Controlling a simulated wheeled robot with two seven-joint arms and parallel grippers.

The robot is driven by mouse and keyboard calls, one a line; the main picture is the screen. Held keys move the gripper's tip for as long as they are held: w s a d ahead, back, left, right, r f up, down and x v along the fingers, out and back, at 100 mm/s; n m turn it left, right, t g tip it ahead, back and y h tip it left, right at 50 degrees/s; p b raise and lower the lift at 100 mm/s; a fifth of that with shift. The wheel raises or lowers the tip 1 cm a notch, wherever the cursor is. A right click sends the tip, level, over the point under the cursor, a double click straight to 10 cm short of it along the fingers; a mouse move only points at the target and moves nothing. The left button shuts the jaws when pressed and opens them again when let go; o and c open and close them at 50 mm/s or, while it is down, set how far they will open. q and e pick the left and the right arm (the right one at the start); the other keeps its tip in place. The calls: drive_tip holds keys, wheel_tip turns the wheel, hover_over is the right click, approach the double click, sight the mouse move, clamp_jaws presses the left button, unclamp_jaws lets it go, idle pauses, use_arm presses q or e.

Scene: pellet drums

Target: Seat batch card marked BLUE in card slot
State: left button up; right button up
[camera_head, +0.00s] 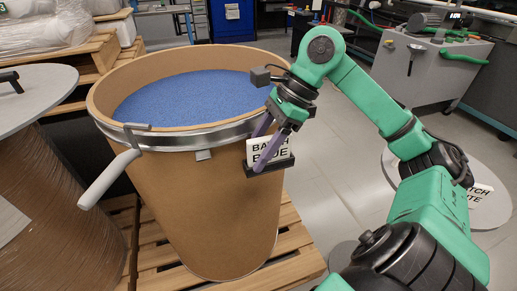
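The white batch card marked BLUE (280,149) stands upright in the black card slot (272,165) on the front of the brown drum (215,205). Its lower edge is hidden by the slot's front lip. My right gripper (259,153) is at the card, with its purple fingers reaching down from the upper right. One finger crosses in front of the card and covers part of its lettering; the other passes toward its back, its tip hidden. The fingers stand apart, with a visible gap. My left gripper is not in view.
The drum holds blue pellets (185,97) and stands on a wooden pallet (160,258). Its rim clamp has a grey lever (108,180) at the left. Another drum (50,210) stands at the left. A second batch card (481,192) shows at the right, partly behind my arm.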

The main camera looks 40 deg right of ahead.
drive_tip(key=shift+r, duration=0.1)
drive_tip(key=p+v, duration=0.2)
drive_tip(key=v, duration=1.2)
drive_tip(key=shift+d+r, duration=0.15)
drive_tip(key=shift+r, duration=0.05)
drive_tip(key=shift+s+f, duration=0.1)
